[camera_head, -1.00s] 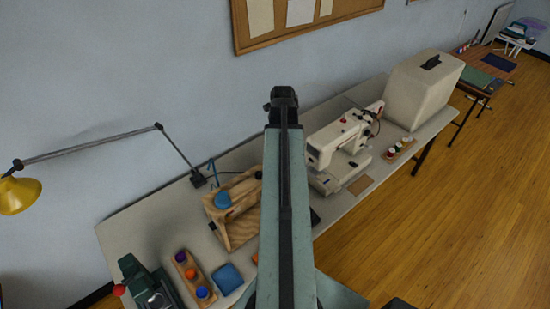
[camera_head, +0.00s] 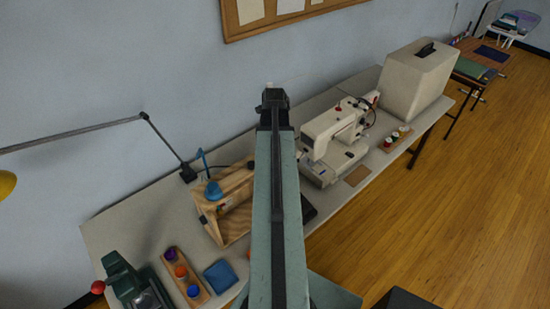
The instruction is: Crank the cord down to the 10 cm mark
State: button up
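A light wooden frame (camera_head: 234,228) stands on the table left of my arm, with a blue round part (camera_head: 213,190) and a thin blue upright piece at its top. Part of the frame is hidden behind my arm. A dark green device with a red knob (camera_head: 98,287) is at the table's lower left; I cannot tell whether it is the crank. I cannot make out the cord or a 10 cm mark. My gripper (camera_head: 274,97) is at the far end of my raised arm, seen from behind, apart from the frame. Its fingers cannot be made out.
A white sewing machine (camera_head: 334,132) and a pale case (camera_head: 416,82) stand to the right on the table (camera_head: 120,222). A wooden rack with coloured spools (camera_head: 187,277) and a blue pad (camera_head: 220,276) lie in front. A lamp arm (camera_head: 70,134) reaches over the left. Wooden floor is open at right.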

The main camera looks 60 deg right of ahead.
grip_shut()
dwell(1.4)
